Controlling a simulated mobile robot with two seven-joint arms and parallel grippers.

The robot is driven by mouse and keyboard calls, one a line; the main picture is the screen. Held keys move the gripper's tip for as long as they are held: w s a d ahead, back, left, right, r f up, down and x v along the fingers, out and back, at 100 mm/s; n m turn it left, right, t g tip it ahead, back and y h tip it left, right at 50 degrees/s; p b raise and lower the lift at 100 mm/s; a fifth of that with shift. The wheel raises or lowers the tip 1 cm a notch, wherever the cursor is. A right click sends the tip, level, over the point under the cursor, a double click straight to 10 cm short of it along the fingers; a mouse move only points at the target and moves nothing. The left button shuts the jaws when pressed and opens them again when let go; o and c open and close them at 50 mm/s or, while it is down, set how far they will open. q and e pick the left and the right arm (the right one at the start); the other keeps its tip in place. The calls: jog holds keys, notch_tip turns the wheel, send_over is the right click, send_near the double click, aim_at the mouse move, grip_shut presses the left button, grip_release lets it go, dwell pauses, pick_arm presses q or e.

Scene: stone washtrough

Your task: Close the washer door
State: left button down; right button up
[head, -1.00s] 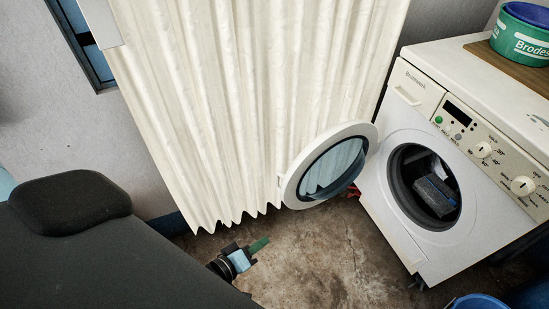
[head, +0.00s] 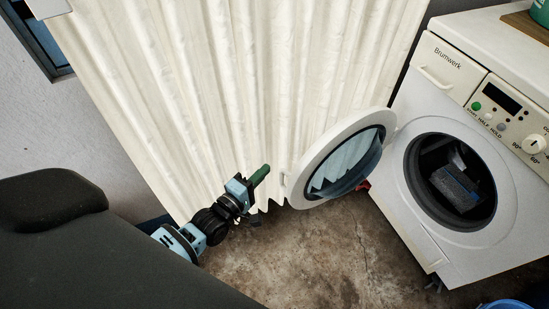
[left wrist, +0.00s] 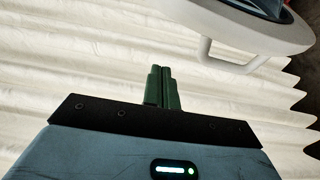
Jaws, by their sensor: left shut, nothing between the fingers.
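The washer (head: 425,190) stands at the right with its round opening facing me. Its round door (head: 300,178), a white ring with a dark glass bowl, hangs wide open to the left, in front of the curtain. In the left wrist view the door (left wrist: 235,22) shows at the upper right, with a white handle (left wrist: 240,66) below its rim. My left gripper (head: 263,171) is shut and empty, just left of the door's outer edge and apart from it. Its green fingers (left wrist: 162,86) are together in the left wrist view. My right gripper is not in view.
A pleated cream curtain (head: 190,90) hangs behind the door and gripper. A grey object (head: 455,188) lies inside the drum opening. A blue tub (head: 508,304) is at the bottom right. Bare floor (head: 310,260) lies open before the washer.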

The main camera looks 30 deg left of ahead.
pick_arm(q)
jog(key=b, duration=0.2)
send_over(290, 173)
jog(key=w+a, duration=0.3)
jog(key=a, duration=0.1)
jog(key=shift+s+d, duration=1)
jog(key=shift+d, duration=0.2)
jog(key=shift+s+d, duration=0.4)
jog(key=shift+d, duration=0.25)
jog(key=shift+s+d, duration=0.1)
